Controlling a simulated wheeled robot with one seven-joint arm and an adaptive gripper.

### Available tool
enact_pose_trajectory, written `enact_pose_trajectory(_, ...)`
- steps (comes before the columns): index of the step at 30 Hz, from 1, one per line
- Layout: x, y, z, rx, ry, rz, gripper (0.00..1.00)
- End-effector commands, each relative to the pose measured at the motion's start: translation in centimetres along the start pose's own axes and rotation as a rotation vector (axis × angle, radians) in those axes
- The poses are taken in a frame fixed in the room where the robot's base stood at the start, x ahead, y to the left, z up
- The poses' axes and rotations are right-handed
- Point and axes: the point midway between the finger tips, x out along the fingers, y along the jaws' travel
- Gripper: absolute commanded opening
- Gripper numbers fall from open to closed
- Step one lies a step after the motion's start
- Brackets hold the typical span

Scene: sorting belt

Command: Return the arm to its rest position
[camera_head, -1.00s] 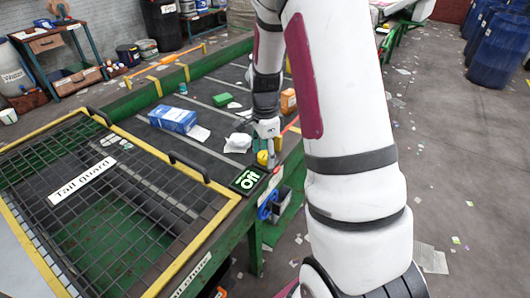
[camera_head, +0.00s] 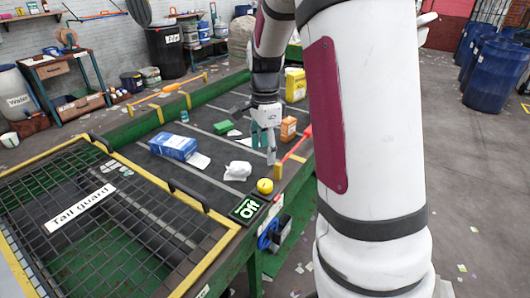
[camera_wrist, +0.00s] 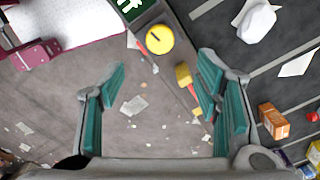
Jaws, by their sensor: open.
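My gripper (camera_head: 267,140) points down over the near edge of the belt in the head view. It is beyond the yellow button and beside the orange and yellow rod. The button also shows in the wrist view (camera_wrist: 159,39). My white arm fills the right middle of the head view and hides part of the belt's side.
On the belt (camera_head: 205,182) lie a blue box (camera_head: 173,146), a white crumpled item (camera_head: 238,169), an orange box (camera_head: 288,128) and a yellow container (camera_head: 295,85). A mesh tail guard (camera_head: 80,207) covers the near end. Blue barrels (camera_head: 497,65) stand at the right; the floor between is mostly open.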

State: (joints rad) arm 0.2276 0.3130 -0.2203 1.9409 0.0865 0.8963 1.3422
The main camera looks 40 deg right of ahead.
Motion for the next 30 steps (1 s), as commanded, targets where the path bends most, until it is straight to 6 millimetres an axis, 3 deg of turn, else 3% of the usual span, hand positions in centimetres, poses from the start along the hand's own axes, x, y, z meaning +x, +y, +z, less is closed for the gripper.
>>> enact_pose_trajectory(13, 0.0, 0.0, 0.0, -0.002, 0.000, -0.001, 0.58)
enact_pose_trajectory(17, -1.6, 0.7, 1.1, -0.083, -0.006, -0.028, 0.58)
enact_pose_trajectory(23, -6.6, 4.5, 4.8, -0.427, -0.008, -0.126, 0.58)
enact_pose_trajectory(30, -11.5, 10.8, 8.8, -0.909, 0.046, -0.256, 0.58)
